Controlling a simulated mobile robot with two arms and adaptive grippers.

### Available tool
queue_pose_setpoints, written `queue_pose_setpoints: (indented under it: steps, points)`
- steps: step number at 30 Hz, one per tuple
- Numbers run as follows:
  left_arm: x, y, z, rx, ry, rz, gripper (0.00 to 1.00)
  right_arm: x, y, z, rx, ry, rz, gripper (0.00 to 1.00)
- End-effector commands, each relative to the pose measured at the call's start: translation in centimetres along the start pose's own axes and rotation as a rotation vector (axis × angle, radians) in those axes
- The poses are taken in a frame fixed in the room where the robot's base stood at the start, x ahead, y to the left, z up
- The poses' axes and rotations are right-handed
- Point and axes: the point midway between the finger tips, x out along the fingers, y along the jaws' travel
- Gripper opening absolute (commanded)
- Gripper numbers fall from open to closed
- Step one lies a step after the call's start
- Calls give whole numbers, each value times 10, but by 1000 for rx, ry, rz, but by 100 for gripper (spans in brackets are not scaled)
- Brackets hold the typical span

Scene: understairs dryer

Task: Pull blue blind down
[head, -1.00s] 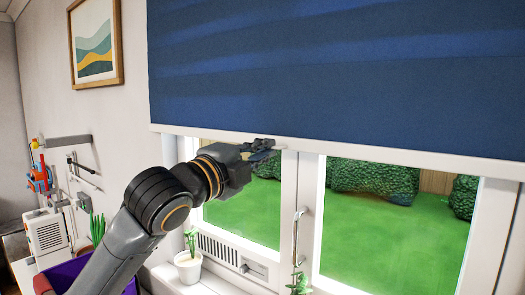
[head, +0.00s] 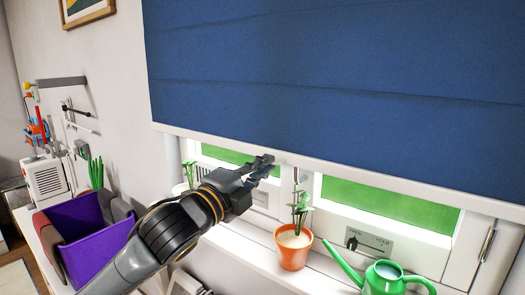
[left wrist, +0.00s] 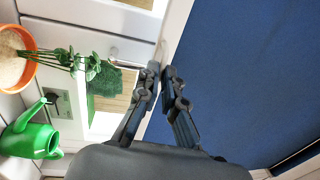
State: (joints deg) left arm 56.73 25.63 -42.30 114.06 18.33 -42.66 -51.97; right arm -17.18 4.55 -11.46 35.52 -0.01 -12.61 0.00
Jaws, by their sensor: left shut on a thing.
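The blue blind (head: 330,70) hangs over the upper part of the window in the head view, with a white bar (head: 360,171) along its lower edge. A strip of window glass shows below the bar. My left gripper (head: 266,165) is at the bar, left of its middle, and is shut on it. In the left wrist view the blue cloth (left wrist: 240,80) fills the right side, and the gripper fingers (left wrist: 160,82) meet at the pale bar (left wrist: 178,30). The exact grip is partly hidden by the fingers. My right gripper is not in view.
A potted plant in an orange pot (head: 292,249) and a green watering can (head: 380,277) stand on the white sill (head: 245,240) below the blind. A purple bin (head: 82,232) is at the left. A framed picture (head: 87,8) hangs on the left wall.

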Motion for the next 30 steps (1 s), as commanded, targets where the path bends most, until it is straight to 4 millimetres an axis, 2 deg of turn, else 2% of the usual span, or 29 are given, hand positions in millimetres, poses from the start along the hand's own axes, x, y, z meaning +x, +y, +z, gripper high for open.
queue_pose_setpoints:
  steps: [1,5,18,19,21,22,30]
  points:
    - [-1,10,0,0,0,2,0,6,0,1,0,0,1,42]
    - [-2,19,0,-1,0,2,0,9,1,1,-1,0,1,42]
    - [-3,26,0,-2,0,10,0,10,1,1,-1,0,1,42]
    - [-3,26,0,-2,0,11,13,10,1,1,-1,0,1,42]
    - [-2,26,0,-2,0,11,27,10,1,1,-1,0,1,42]
    - [-2,26,0,-2,0,10,30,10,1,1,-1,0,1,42]
    - [-3,22,0,-1,0,3,30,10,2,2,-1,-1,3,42]
